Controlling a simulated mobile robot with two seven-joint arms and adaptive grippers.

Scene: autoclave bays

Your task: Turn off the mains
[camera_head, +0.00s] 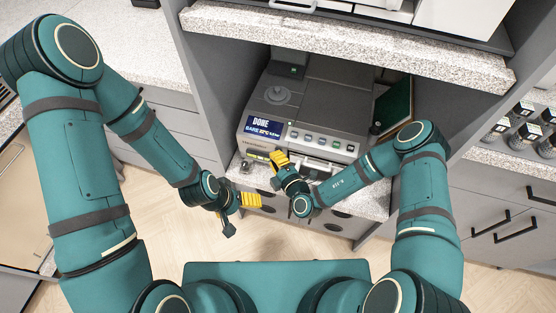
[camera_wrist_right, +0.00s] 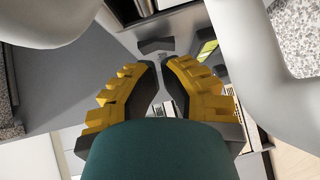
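A grey benchtop autoclave (camera_head: 318,100) stands in the bay. Its blue display (camera_head: 263,127) reads "DONE" with a smaller line below. A row of buttons (camera_head: 322,138) runs along the front to the right of the display. I cannot pick out the mains switch for certain. My right gripper (camera_head: 277,155) has its yellow fingers at the lower left of the autoclave's front; contact cannot be told. In the right wrist view its fingertips (camera_wrist_right: 160,65) are close together with nothing held. My left gripper (camera_head: 252,200) hangs in front of the bay, away from the machine.
A stone-topped shelf (camera_head: 350,47) crosses above the autoclave, and grey side panels flank the bay. A dark green panel (camera_head: 393,105) stands right of the machine. Small jars (camera_head: 523,130) sit in a rack on the right counter. The floor before the bay is clear.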

